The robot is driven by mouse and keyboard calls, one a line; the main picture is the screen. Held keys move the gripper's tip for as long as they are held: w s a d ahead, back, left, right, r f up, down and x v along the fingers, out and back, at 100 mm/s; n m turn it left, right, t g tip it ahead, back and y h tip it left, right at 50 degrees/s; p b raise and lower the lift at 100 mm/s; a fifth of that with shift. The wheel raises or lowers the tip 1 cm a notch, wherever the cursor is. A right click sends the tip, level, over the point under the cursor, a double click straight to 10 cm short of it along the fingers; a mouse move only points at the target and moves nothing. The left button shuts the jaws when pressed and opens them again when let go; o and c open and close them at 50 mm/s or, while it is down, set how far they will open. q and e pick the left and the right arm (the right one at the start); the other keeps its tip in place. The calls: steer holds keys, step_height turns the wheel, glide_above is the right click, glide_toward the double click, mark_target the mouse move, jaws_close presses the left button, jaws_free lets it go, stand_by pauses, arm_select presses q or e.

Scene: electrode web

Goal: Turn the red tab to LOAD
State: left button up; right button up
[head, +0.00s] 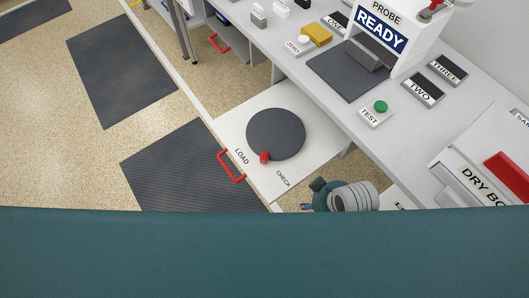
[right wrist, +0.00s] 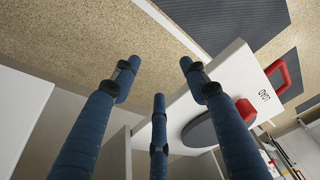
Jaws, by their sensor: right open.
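The dark round disc (head: 276,134) lies on a white pull-out board. The red tab (head: 264,157) sits at its front rim, between the LOAD label (head: 241,156) and the CHECK label (head: 283,179). My right gripper (head: 308,206) is to the right of and nearer than the board, apart from the tab. In the right wrist view its three blue fingers (right wrist: 158,75) are spread and hold nothing. That view also shows the disc (right wrist: 203,131), the red tab (right wrist: 245,111) and the LOAD label (right wrist: 265,97) beyond the fingers. My left gripper is not in view.
A red handle (head: 231,166) stands out from the board's front edge. The bench behind holds a green TEST button (head: 381,106), a dark plate (head: 348,72) under the PROBE unit, and a DRY BOX (head: 465,160) at right.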

steer(key=w+a+r+n+y, duration=0.2)
steer(key=w+a+r, duration=0.2)
steer(key=a+r, duration=0.4)
step_height(320, 180, up, 4)
steer(key=n+g+h, duration=0.3)
steer(key=n, duration=0.6)
glide_above(264, 155)
step_height(264, 155, down, 11)
steer(key=shift+r, duration=0.2)
jaws_close()
